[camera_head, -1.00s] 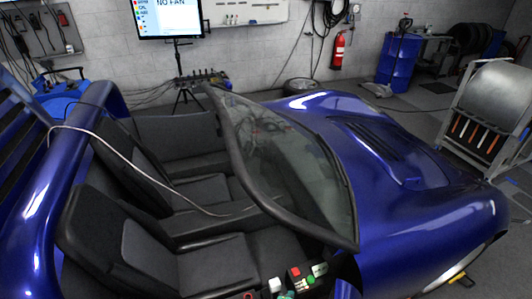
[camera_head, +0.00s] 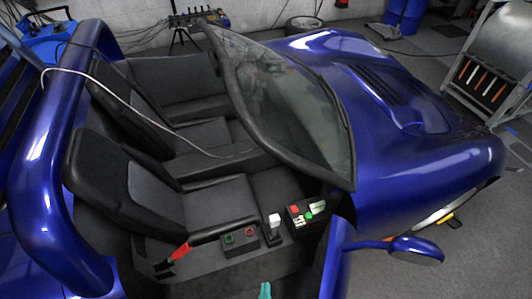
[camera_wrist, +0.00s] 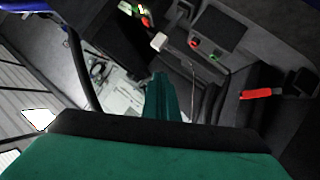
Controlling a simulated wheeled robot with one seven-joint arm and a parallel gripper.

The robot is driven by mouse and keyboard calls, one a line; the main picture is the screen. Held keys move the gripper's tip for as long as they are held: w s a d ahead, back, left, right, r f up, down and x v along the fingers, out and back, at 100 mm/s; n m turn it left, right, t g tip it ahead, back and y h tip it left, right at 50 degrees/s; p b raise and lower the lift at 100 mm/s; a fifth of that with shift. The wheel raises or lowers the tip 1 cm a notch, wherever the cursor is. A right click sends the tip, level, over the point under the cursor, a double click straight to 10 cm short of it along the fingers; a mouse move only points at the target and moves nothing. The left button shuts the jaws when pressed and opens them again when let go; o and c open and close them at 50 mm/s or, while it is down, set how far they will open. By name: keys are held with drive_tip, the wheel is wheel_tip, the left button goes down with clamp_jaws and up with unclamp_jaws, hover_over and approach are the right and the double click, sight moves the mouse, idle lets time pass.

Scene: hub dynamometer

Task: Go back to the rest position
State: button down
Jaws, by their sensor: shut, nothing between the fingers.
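My gripper shows as a small teal tip (camera_head: 264,291) at the bottom edge of the head view, in front of the car's near side. In the wrist view my green gripper (camera_wrist: 160,98) points away from the camera, with its fingers together and nothing held. Beyond it in the wrist view are the car's controls: a red-handled lever (camera_wrist: 262,94), a white-knobbed lever (camera_wrist: 158,41) and a panel with green and red buttons (camera_wrist: 204,49). The fingertips look apart from these controls, though the exact gap is unclear.
The blue open car (camera_head: 420,165) fills most of the head view. Its windscreen (camera_head: 285,100) rises right of the dark seats (camera_head: 120,180), and a mirror (camera_head: 417,249) sticks out at right. A rack (camera_head: 492,70) stands behind. Grey floor shows at lower right.

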drive_tip(key=s+r+m+t, duration=0.1)
drive_tip(key=s+r+m, duration=0.1)
drive_tip(key=s+r, duration=0.2)
drive_tip(key=s+r+m+t+y, duration=0.1)
drive_tip(key=s+r+m, duration=0.2)
drive_tip(key=r, duration=0.7)
drive_tip(key=shift+v, duration=1.1)
